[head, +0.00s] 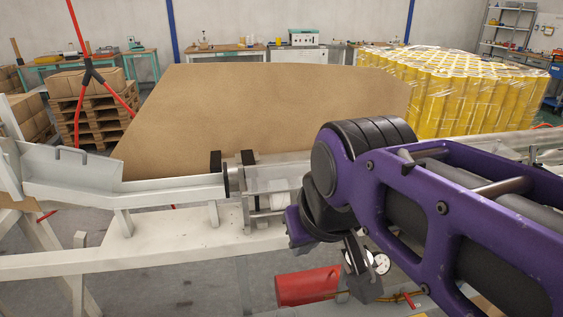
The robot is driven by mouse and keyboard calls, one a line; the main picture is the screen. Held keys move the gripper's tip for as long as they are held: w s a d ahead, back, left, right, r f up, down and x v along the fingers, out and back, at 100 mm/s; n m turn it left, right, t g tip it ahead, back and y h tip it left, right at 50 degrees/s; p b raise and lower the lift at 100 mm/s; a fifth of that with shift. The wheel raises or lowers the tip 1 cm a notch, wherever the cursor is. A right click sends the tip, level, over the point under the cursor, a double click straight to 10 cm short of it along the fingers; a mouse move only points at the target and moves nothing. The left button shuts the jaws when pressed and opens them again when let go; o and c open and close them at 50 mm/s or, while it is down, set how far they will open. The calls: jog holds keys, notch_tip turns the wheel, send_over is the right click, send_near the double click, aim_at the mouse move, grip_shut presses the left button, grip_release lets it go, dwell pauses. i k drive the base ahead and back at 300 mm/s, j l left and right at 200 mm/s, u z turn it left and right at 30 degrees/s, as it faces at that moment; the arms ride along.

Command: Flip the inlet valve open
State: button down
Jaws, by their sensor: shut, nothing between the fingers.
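A small red lever (409,300), which looks like the inlet valve's handle, shows low in the head view on a thin yellowish line. It is too small to tell its exact position. A round white pressure gauge (381,263) is just left of my purple arm, partly covered by my gripper. My gripper (366,288) points down, shut and empty, between the red tank and the lever. It appears to the left of the lever; I cannot tell whether anything touches. My arm hides part of the area behind and to the right.
A red tank (306,287) lies below the white machine frame (160,253). A clear-walled unit (272,180) sits on the frame left of my arm. Behind are a large brown board (250,115) and wrapped yellow rolls (455,95).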

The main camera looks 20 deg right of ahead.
aim_at(403, 290)
jog(key=z, duration=1.35)
jog(key=i+l, duration=0.1)
jog(key=l, duration=0.15)
jog(key=i+l, duration=0.1)
jog(key=l, duration=0.15)
jog(key=k+l+u, duration=0.2)
jog(key=k, duration=0.15)
jog(key=i+l+z, duration=0.1)
jog(key=i+l, duration=0.7)
jog(key=k+z, duration=0.2)
